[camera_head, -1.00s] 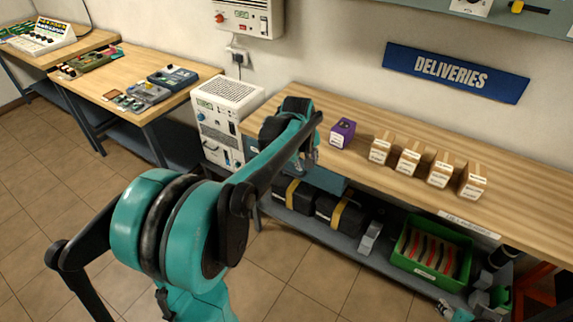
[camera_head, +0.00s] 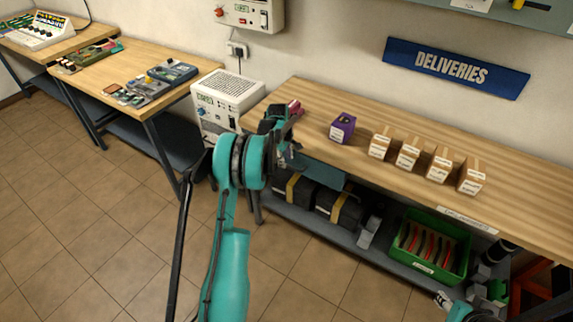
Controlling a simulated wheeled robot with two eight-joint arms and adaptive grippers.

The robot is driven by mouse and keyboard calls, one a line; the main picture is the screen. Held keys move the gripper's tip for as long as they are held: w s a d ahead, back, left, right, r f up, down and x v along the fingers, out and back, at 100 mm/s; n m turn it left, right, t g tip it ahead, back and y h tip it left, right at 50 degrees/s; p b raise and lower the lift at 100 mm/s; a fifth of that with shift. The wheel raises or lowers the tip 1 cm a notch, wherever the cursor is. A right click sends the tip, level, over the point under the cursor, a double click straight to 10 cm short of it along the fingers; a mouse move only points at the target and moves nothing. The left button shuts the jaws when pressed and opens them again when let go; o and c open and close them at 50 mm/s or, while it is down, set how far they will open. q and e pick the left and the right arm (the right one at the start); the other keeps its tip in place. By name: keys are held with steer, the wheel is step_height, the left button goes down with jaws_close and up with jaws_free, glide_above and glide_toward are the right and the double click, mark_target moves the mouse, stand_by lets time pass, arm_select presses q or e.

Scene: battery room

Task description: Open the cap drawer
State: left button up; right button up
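A blue-grey drawer (camera_head: 322,175) sits under the front edge of the right-hand wooden bench, near its left end. I take it for the cap drawer; how far it stands out I cannot tell. My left gripper (camera_head: 287,136) is at the bench's left front corner, just left of and above the drawer. The wrist partly hides it, so its opening and any contact with the drawer are unclear. Part of my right arm shows at the bottom right edge; its gripper (camera_head: 443,300) is small and unclear there, low beside the bench's lower shelf.
On the bench (camera_head: 400,185) stand a purple box (camera_head: 342,128) and several brown boxes (camera_head: 409,152). A pink-red item (camera_head: 295,107) lies behind my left gripper. Below are black cases (camera_head: 338,208) and a green crate (camera_head: 432,269). A white unit (camera_head: 228,95) stands left. Floor in front is clear.

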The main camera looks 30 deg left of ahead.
arm_select(q)
steer(key=shift+w+f, duration=0.25)
steer(key=shift+f, duration=1.05)
jaws_close()
steer(key=s+b, duration=0.2)
steer(key=s, duration=2.6)
steer(key=shift+s, duration=0.35)
jaws_free()
